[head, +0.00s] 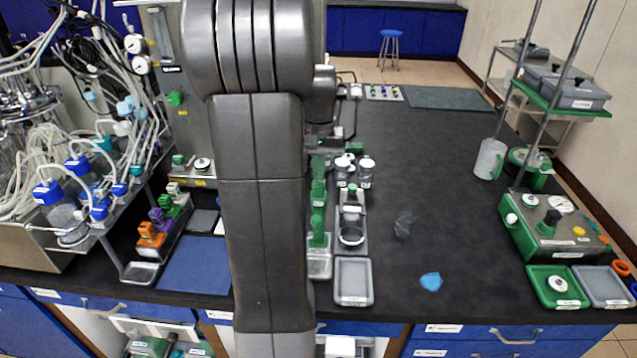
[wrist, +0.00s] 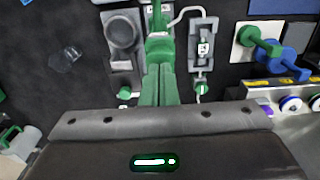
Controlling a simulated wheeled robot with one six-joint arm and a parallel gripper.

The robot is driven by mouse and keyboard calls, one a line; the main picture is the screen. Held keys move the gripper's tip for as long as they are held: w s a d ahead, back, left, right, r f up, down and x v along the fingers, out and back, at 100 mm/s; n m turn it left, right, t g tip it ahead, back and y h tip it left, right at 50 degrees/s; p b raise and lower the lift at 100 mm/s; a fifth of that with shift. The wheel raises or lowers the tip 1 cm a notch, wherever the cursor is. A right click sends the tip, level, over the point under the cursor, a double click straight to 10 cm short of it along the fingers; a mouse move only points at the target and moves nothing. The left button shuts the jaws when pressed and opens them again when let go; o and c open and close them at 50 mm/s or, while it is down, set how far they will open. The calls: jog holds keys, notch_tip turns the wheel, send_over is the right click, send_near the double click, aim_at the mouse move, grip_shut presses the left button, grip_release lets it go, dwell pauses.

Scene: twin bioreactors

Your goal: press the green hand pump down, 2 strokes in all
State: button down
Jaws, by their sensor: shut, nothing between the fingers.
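The green hand pump (head: 318,238) stands on a pale base near the front of the black bench, just right of my arm in the head view. In the wrist view, the green pump (wrist: 159,46) is at the top centre, straight beyond my fingers. My gripper (wrist: 161,70) is shut and empty, its two green fingers side by side and pointing at the pump. The fingertips overlap the pump in the picture, so I cannot tell whether they touch it. My arm hides part of this area in the head view.
A grey stand with a round dish (head: 351,236) is close to the pump's right, with a grey tray (head: 354,282) in front. Lidded jars (head: 366,172) stand behind. A blue scrap (head: 431,282) and dark lump (head: 404,227) lie on open bench. A green-panelled device (head: 553,228) stands right.

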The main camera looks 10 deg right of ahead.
jog(key=shift+f+b, duration=0.75)
jog(key=shift+f, duration=0.65)
jog(key=shift+r, duration=0.2)
jog(key=shift+r+p, duration=1.7)
jog(key=shift+p, duration=0.05)
jog(key=shift+f, duration=0.15)
jog(key=shift+f+b, duration=1.15)
jog(key=shift+f, duration=0.55)
jog(key=shift+r+p, duration=1.6)
jog(key=shift+r, duration=0.2)
